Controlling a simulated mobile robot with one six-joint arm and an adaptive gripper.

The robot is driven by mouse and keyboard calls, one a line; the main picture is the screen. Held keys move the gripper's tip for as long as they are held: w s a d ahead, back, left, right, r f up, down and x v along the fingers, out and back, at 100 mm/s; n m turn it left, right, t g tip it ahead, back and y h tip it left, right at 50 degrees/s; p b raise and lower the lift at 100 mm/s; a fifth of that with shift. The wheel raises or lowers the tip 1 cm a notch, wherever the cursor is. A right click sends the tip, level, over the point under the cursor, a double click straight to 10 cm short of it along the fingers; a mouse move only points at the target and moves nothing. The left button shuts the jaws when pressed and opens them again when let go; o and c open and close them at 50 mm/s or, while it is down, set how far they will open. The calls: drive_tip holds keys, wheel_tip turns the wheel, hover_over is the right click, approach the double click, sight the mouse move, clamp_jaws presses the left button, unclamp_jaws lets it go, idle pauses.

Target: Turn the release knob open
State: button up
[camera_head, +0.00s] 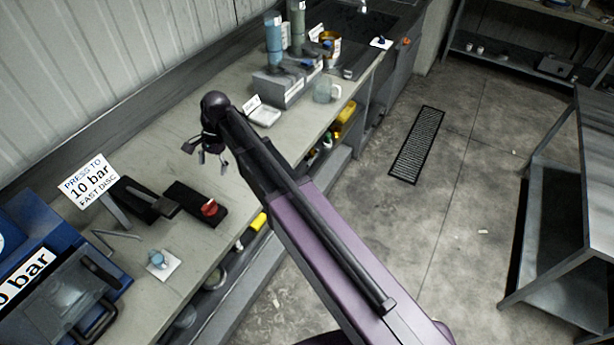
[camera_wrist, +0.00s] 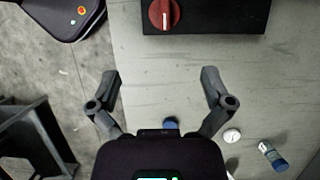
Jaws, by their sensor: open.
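The release knob (camera_head: 209,208) is a round red knob on a black block (camera_head: 186,199) on the bench. It also shows at the top of the wrist view (camera_wrist: 164,14), with a pale line across its face running roughly up and down in the picture. My gripper (camera_head: 212,157) is above the bench, up and beyond the knob in the head view. In the wrist view my gripper (camera_wrist: 161,77) has its fingers spread wide with nothing between them. The knob lies ahead of the fingertips, apart from them.
A light-blue piece (camera_head: 157,258) lies on a white card nearby. A white dish (camera_head: 264,116), a clear mug (camera_head: 326,90) and tall cylinders (camera_head: 273,38) stand farther along the bench.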

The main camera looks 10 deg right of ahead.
drive_tip(key=s+d+f+n+t+b, duration=0.1)
drive_tip(key=s+d+n, duration=0.1)
drive_tip(key=d, duration=0.6)
drive_tip(key=s+d+f+n+t+h+b, duration=0.1)
drive_tip(key=s+d+f+n, duration=0.1)
drive_tip(key=d, duration=0.7)
drive_tip(key=s+d+f+n+t+h+b, duration=0.1)
drive_tip(key=s+d+n, duration=0.1)
drive_tip(key=d, duration=0.7)
drive_tip(key=shift+s+f, duration=0.15)
drive_tip(key=shift+f, duration=0.1)
drive_tip(key=shift+d, duration=0.1)
drive_tip(key=s+d+n, duration=0.1)
drive_tip(key=s+d, duration=0.2)
drive_tip(key=d, duration=0.3)
drive_tip(key=shift+s+f+n+h+b, duration=0.2)
drive_tip(key=shift+f+n+h+b, duration=0.2)
drive_tip(key=shift+f, duration=0.05)
idle(0.3)
